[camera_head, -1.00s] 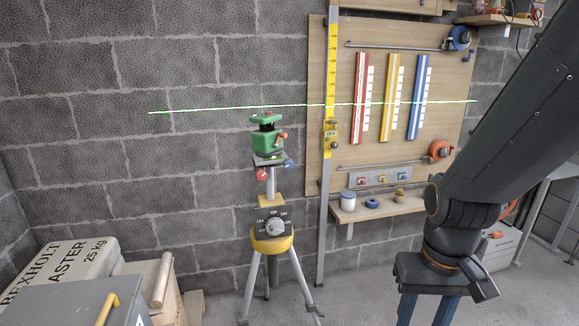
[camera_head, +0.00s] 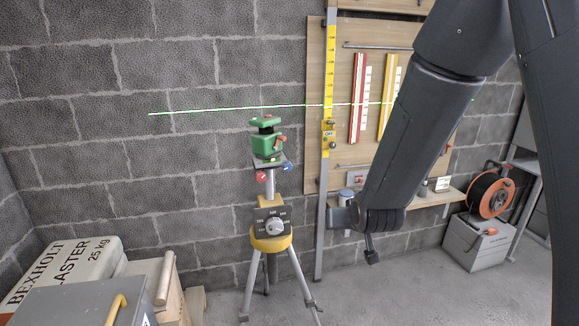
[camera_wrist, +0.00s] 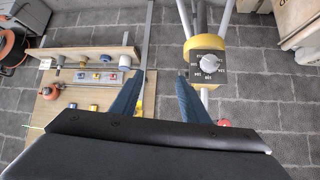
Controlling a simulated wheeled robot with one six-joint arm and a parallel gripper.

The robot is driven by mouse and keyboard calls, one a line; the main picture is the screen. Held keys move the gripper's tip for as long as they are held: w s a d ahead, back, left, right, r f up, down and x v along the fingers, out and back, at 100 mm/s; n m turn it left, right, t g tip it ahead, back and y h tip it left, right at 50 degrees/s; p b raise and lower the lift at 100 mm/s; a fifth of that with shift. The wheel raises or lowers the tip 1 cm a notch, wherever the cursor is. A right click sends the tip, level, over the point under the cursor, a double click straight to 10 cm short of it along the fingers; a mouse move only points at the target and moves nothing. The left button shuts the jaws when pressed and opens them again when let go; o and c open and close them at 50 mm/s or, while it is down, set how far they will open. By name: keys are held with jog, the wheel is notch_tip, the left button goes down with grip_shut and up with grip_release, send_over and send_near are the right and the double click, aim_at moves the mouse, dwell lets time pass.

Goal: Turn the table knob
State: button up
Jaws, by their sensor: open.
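A pale round knob (camera_head: 275,226) sits on a black dial plate (camera_head: 259,223) with printed markings, on the yellow head (camera_head: 272,243) of a tripod. In the wrist view the knob (camera_wrist: 209,63) lies just right of my gripper's (camera_wrist: 160,74) fingertips, beyond them. The gripper's two blue fingers are apart with nothing between them. In the head view my wrist is right of the tripod, and the fingers are not clearly visible. A green laser level (camera_head: 266,140) stands above the dial on a post, with a small red knob (camera_head: 261,177) below it.
A measuring staff (camera_head: 326,170) with a yellow scale stands between the tripod and my wrist. Behind are a wooden board (camera_head: 345,125) and shelf (camera_head: 428,200). An orange reel (camera_head: 490,193) sits on a grey box (camera_head: 478,243) at right. A plaster bag (camera_head: 60,265) lies at left.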

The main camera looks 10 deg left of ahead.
jog(key=w+a+r+t+y+p, duration=0.1)
jog(key=w+a+r+t, duration=0.2)
jog(key=w+a, duration=0.25)
jog(key=n+t+y+p, duration=0.1)
jog(key=t+y+p, duration=0.1)
jog(key=t+y, duration=0.15)
send_near(288, 168)
jog(key=shift+t+h, duration=0.35)
jog(key=shift+p+x, duration=0.75)
jog(key=shift+x, duration=3.3)
jog(key=shift+a+f, duration=0.15)
jog(key=shift+a, duration=0.05)
grip_shut()
jog(key=shift+n+b, duration=0.3)
jog(key=shift+n, duration=0.1)
